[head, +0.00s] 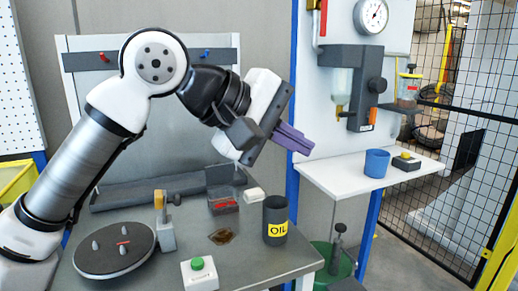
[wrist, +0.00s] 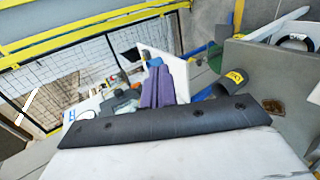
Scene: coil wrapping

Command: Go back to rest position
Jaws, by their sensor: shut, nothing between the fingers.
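My gripper (head: 306,146) shows in the head view with its purple fingers together and nothing between them. It is raised in the air above the right end of the grey table (head: 245,262), left of the small white shelf. In the wrist view the purple fingers (wrist: 158,72) also lie close together. My arm reaches up from the lower left and bends down to the right at the gripper. The gripper touches nothing that I can see.
On the table are a dark OIL can (head: 275,222), a green button box (head: 199,272) and a round dark turntable (head: 113,252). The white shelf (head: 335,177) holds a blue cup (head: 377,162). A gauge panel (head: 338,20) stands behind it. Black mesh fencing (head: 450,130) is at the right.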

